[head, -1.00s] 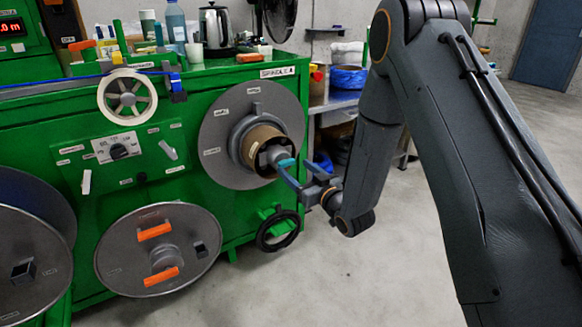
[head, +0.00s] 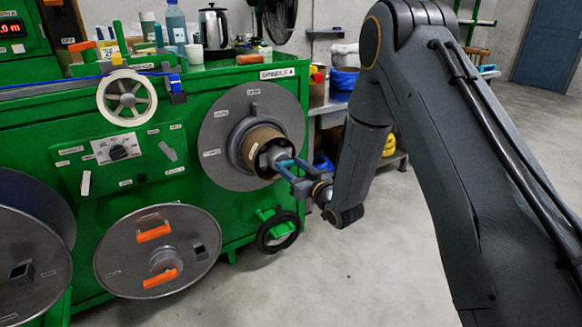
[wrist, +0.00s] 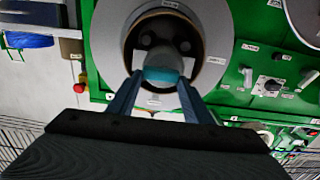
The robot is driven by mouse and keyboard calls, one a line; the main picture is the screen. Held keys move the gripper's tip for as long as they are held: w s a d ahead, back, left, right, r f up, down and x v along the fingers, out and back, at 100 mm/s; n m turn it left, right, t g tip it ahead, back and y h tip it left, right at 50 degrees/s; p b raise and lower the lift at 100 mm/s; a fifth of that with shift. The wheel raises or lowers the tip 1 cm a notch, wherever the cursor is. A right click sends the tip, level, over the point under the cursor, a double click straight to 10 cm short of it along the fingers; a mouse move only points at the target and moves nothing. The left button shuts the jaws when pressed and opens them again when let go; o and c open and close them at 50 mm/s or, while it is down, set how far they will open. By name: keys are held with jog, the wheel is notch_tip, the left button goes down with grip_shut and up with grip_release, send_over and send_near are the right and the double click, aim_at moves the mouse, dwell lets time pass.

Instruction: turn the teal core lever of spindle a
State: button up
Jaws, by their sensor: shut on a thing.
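Spindle A is a grey disc (head: 225,125) with a tan cardboard core (head: 262,138) on the green machine, under a label reading SPINDLE A. The teal lever (head: 287,163) sticks out of the core's hub. My gripper (head: 286,170) is at the lever from the right and is shut on it. In the wrist view the teal lever (wrist: 162,75) lies between the two blue-grey fingers (wrist: 161,82). The fingers hide part of the lever in the head view.
A black handwheel (head: 277,232) sits below the spindle. A second reel with orange clips (head: 157,250) is at lower left. A control panel (head: 118,148) with a knob is left of the spindle. Open floor (head: 350,280) lies in front.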

jog(key=n, duration=0.4)
jog(key=shift+s+a+n, duration=0.1)
jog(key=shift+a+n, duration=0.05)
jog(key=shift+n, duration=0.15)
jog(key=n, duration=0.4)
jog(key=shift+s+a, duration=0.15)
jog(key=n, duration=0.5)
jog(key=shift+s+a+f, duration=0.1)
jog(key=shift+a, duration=0.05)
jog(key=shift+a+f+n, duration=0.1)
jog(key=shift+f+n, duration=0.05)
jog(key=shift+n, duration=2.05)
jog(key=shift+s, duration=0.1)
jog(key=o, duration=1.1)
jog(key=shift+c, duration=0.2)
